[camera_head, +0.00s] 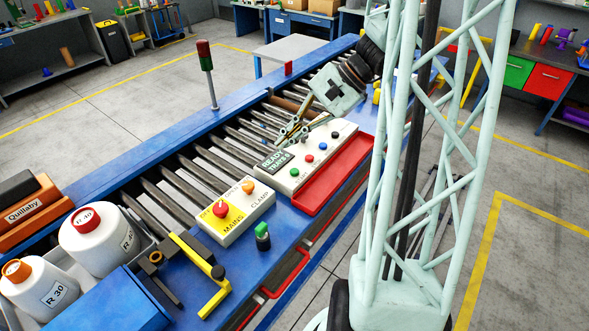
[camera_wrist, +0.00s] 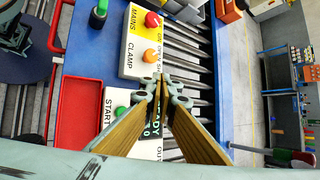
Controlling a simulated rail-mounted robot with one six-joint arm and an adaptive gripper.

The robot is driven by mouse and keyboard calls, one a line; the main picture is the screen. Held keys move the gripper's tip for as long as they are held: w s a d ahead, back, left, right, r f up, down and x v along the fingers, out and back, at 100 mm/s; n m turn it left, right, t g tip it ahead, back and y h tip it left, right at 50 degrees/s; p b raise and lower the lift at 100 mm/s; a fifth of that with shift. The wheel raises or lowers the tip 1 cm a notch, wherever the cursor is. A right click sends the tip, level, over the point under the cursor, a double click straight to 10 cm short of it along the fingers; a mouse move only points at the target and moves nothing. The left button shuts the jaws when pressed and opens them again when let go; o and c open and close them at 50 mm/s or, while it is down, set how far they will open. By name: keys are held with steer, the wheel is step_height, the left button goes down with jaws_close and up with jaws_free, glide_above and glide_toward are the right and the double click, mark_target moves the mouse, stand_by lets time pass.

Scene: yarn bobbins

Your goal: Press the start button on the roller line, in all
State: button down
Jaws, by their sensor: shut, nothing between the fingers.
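The white control box (camera_head: 327,150) on the near side of the roller line carries a READY display (camera_head: 273,160) and a row of buttons. Its green button (camera_head: 294,172) is nearest the display. My gripper (camera_head: 284,137) is shut and empty, above the far edge of this box near the display. I cannot tell the exact height.
A yellow-white box (camera_head: 236,217) holds a red MAINS knob (camera_head: 221,209) and an orange CLAMP button (camera_head: 248,187). A green-topped knob (camera_head: 263,231) and yellow bracket (camera_head: 205,280) stand nearby. A red tray (camera_head: 335,177) lies in front. A signal post (camera_head: 205,62) rises on the far rail.

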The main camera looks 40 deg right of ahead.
steer(key=m, duration=0.1)
glide_above(296, 171)
steer(key=shift+f, duration=0.85)
steer(key=shift+s+t, duration=0.1)
steer(key=shift+t, duration=0.3)
steer(key=shift+f, duration=0.1)
steer(key=shift+f+b, duration=1.1)
steer(key=shift+f, duration=2)
steer(key=shift+f+b, duration=1.15)
